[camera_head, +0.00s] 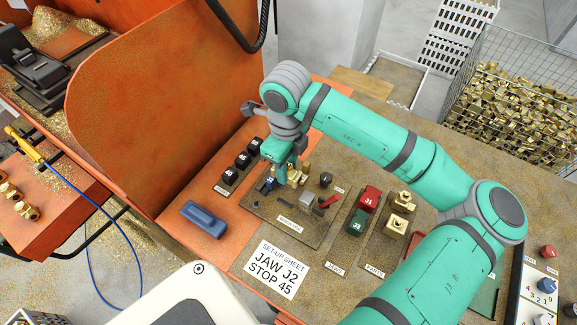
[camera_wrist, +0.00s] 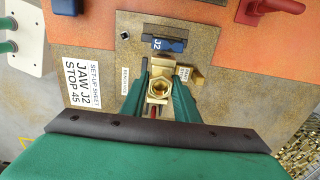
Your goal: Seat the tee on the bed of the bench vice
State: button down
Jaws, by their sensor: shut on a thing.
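My gripper (camera_head: 284,172) is over the fixture plate (camera_head: 262,210) in the head view. In the wrist view its green fingers (camera_wrist: 158,92) are shut on a brass tee (camera_wrist: 159,86), with a round opening facing the camera. A blue jaw marked J2 (camera_wrist: 168,45) lies just beyond the tee; it also shows in the head view (camera_head: 267,184). The bench vice's grey block (camera_head: 307,198) and red handle (camera_head: 331,201) are right of the gripper. The vice bed is largely hidden by the gripper and tee, so I cannot tell whether the tee touches it.
Black blocks (camera_head: 243,160) stand in a row at left, near a blue bar (camera_head: 204,215). Red jaw J1 (camera_head: 370,197), green jaw J3 (camera_head: 357,222) and brass parts (camera_head: 403,201) stand to the right. The setup sheet (camera_head: 277,269) reads JAW J2, STOP 45. An orange panel (camera_head: 165,110) rises at left.

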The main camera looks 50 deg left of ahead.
jog(key=shift+w+f, duration=0.15)
jog(key=shift+w, duration=0.1)
jog(key=shift+w+d+f, duration=0.1)
jog(key=shift+w+f, duration=0.05)
jog(key=shift+f, duration=1.25)
jog(key=shift+s+f, duration=0.25)
jog(key=shift+f, duration=0.2)
jog(key=shift+w+f, duration=0.1)
jog(key=shift+f, duration=0.2)
jog(key=shift+w, duration=0.1)
jog(key=shift+s, duration=0.2)
jog(key=shift+w, duration=0.1)
